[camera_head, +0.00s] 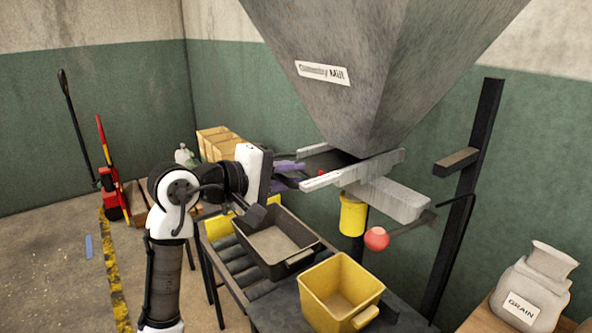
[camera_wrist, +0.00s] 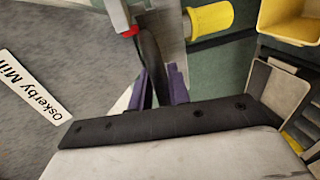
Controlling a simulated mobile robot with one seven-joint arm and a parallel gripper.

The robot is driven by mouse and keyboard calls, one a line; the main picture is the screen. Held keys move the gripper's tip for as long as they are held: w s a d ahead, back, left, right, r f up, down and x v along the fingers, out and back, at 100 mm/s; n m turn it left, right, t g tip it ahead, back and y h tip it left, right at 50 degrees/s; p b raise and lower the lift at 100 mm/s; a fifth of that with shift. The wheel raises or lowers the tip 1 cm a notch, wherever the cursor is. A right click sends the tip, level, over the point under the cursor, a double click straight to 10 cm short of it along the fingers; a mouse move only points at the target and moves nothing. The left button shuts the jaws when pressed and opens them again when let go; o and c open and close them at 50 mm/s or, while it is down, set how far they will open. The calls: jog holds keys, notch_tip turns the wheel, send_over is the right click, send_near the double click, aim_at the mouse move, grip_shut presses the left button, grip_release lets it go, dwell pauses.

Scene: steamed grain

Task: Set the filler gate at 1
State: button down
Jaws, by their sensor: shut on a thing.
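The filler gate is a dark plate (camera_head: 328,162) under the grey hopper (camera_head: 375,60), between pale rails (camera_head: 375,168). In the wrist view its dark, rounded end (camera_wrist: 151,60) runs between my gripper's purple fingers (camera_wrist: 158,88). My gripper (camera_head: 290,178) is at the left end of the gate and is shut on it. A small red marker (camera_head: 321,173) sits beside the rail; it also shows in the wrist view (camera_wrist: 131,31). Scale numbers are too small to read, so I cannot tell the gate's setting.
A yellow spout (camera_head: 353,215) and a red ball knob (camera_head: 377,238) hang below the hopper. A dark bin (camera_head: 255,262) stands on rollers under my gripper, with a yellow bin (camera_head: 312,300) beside it. A grain sack (camera_head: 535,290) stands at right.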

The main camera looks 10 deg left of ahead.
jog(key=shift+s+a+f, duration=0.1)
jog(key=shift+s+f, duration=0.1)
jog(key=shift+f, duration=0.1)
jog(key=c, duration=1.5)
grip_release()
jog(key=shift+w, duration=0.1)
jog(key=shift+o, duration=0.2)
jog(key=shift+r, duration=0.1)
jog(key=b+v, duration=0.2)
jog(key=v, duration=1.1)
jog(key=shift+s+a, duration=0.25)
